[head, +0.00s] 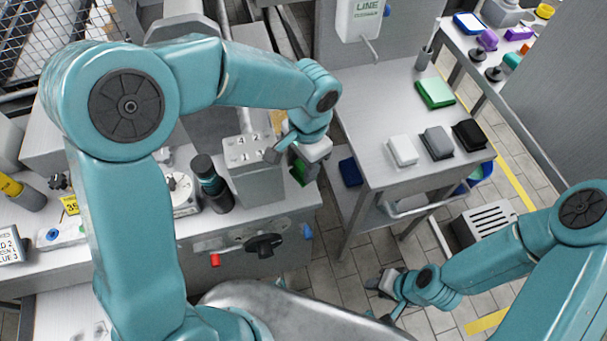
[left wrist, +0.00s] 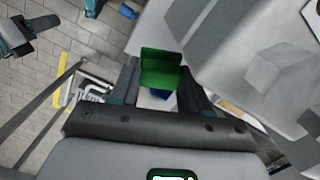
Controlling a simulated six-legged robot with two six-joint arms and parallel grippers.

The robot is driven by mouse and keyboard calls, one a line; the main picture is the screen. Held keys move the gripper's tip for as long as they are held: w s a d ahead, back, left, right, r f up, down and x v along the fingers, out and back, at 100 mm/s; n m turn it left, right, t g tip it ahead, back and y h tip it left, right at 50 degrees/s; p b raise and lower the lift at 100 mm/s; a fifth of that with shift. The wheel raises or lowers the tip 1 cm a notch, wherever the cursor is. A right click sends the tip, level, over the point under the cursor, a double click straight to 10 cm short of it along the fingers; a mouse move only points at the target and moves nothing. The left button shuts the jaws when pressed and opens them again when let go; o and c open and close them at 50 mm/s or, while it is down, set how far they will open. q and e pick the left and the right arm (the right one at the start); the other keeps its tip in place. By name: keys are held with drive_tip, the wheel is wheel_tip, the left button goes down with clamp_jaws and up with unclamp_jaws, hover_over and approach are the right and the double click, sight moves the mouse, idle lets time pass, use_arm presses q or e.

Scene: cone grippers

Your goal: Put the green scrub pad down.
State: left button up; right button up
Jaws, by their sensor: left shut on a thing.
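My left gripper (head: 297,157) is shut on the green scrub pad (head: 299,173). The pad hangs below the fingers, over the gap between the left machine and the steel table (head: 383,130). In the left wrist view the green pad (left wrist: 161,68) stands between the two fingers, its broad face showing. My right gripper (head: 388,292) is low over the floor at the lower middle; its finger opening is not clear.
A flat green item (head: 435,93) and white (head: 402,150), grey (head: 437,142) and black (head: 469,134) blocks sit on the steel table. Its left-middle top is bare. A dark blue pad (head: 350,172) lies lower down. A steel box (head: 253,177) stands left of the gripper.

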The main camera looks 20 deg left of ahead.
use_arm(q)
wheel_tip(320, 180, down, 6)
drive_tip(key=shift+r, duration=0.1)
drive_tip(key=shift+s+r, duration=0.1)
drive_tip(key=shift+f+b, duration=0.25)
drive_tip(key=shift+b, duration=0.1)
drive_tip(key=o, duration=0.9)
drive_tip(key=shift+r, duration=0.1)
drive_tip(key=r, duration=0.8)
drive_tip(key=w+r+p, duration=0.1)
drive_tip(key=r, duration=0.3)
drive_tip(key=shift+d+r, duration=0.15)
drive_tip(key=shift+d, duration=0.25)
